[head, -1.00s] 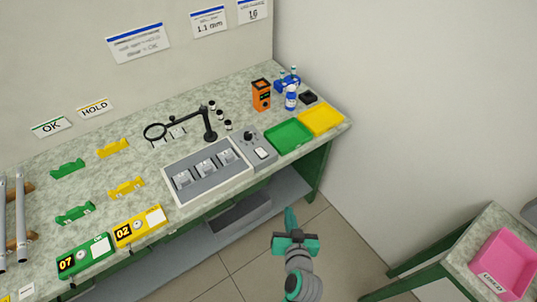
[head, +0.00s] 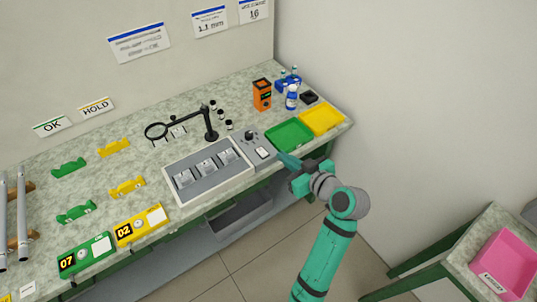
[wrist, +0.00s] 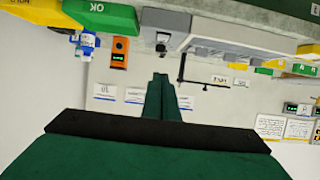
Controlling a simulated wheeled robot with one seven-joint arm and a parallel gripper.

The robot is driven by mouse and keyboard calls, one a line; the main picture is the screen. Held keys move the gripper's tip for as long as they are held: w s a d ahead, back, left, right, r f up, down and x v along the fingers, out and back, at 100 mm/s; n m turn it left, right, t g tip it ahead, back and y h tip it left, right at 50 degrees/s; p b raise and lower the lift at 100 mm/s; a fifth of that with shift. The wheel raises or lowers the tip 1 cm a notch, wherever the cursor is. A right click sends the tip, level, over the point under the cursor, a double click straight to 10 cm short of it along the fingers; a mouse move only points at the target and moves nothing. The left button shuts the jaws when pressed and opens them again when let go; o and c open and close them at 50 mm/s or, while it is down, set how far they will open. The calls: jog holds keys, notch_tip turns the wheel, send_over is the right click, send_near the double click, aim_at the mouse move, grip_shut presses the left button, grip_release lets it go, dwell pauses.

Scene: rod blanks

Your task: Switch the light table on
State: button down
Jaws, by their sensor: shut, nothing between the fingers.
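The light table (head: 183,200) is a pale framed box on the bench with a grey top carrying several small blocks. Its grey control box (head: 253,138) adjoins its right end, with a dark knob (head: 248,134) and a pale rocker switch (head: 262,152). My gripper (head: 282,157) is shut and empty, its fingertips close to the right of the control box near the bench's front edge. I cannot tell whether they touch anything. In the wrist view the shut fingers (wrist: 160,85) point away, and the scene appears upside down.
A green tray (head: 289,134) and a yellow tray (head: 323,119) lie just right of the control box. A magnifier on a stand (head: 210,122) rises behind the light table. An orange device (head: 262,95) and a blue bottle rack (head: 286,84) stand at the back.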

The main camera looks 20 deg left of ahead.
send_near(261, 150)
jog(key=w+a+r, duration=0.2)
jog(key=a+r, duration=0.1)
jog(key=f, duration=0.2)
jog(key=shift+w+a+f, duration=0.25)
jog(key=shift+f, duration=0.15)
jog(key=shift+d+f, duration=0.1)
jog(key=shift+f, duration=0.5)
jog(key=shift+d+f, duration=0.1)
jog(key=shift+f, duration=0.35)
jog(key=shift+r, duration=0.2)
jog(key=shift+r, duration=0.75)
